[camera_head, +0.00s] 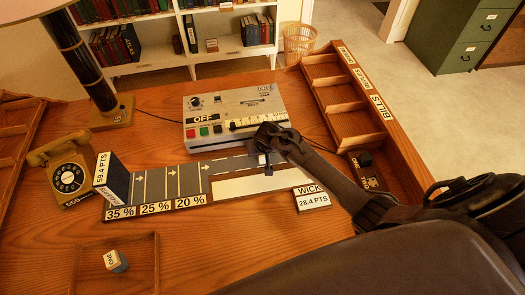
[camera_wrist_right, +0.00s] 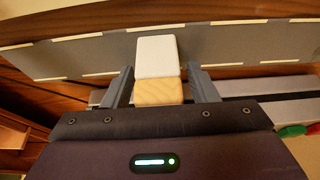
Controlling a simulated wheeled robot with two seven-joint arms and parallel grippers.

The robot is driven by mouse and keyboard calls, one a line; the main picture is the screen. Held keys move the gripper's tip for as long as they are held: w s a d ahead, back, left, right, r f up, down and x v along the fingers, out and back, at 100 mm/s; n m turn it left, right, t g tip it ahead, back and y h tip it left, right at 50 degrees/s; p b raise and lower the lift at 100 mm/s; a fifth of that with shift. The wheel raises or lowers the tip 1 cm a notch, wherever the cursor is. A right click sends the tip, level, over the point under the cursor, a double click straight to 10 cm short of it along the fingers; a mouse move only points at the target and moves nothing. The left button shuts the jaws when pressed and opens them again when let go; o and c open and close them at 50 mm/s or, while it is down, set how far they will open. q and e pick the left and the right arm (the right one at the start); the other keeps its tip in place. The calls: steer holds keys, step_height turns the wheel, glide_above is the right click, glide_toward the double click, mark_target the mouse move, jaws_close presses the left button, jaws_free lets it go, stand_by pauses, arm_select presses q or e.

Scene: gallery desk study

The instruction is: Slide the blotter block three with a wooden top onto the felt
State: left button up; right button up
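A small block (camera_wrist_right: 157,56) with a pale face and a wooden part (camera_wrist_right: 158,92) sits between the fingers of my right gripper (camera_wrist_right: 160,80) in the wrist view. Small gaps seem to show beside it, so I cannot tell whether the fingers press on it. In the head view, my right gripper (camera_head: 267,160) is over the back edge of the marked grey strip, in front of the grey machine, and mostly hides the block. The grey strip (camera_head: 150,187) has white lines and arrows; I cannot tell which part is the felt. My left gripper is not in view.
The grey machine (camera_head: 235,112) stands close behind the right gripper. A dark block (camera_head: 111,178) and a telephone (camera_head: 66,177) are at the left. A WICK block (camera_head: 311,198) lies at the strip's right. Another small block (camera_head: 115,261) sits in a front-left tray. Wooden compartments (camera_head: 345,100) line the right.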

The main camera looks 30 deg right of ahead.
steer(key=shift+o, duration=0.2)
steer(key=v, duration=0.6)
steer(key=shift+s+a+r, duration=0.1)
steer(key=shift+s+r, duration=0.05)
steer(key=shift+r, duration=0.2)
steer(key=shift+s+r, duration=0.2)
steer(key=shift+r, duration=0.3)
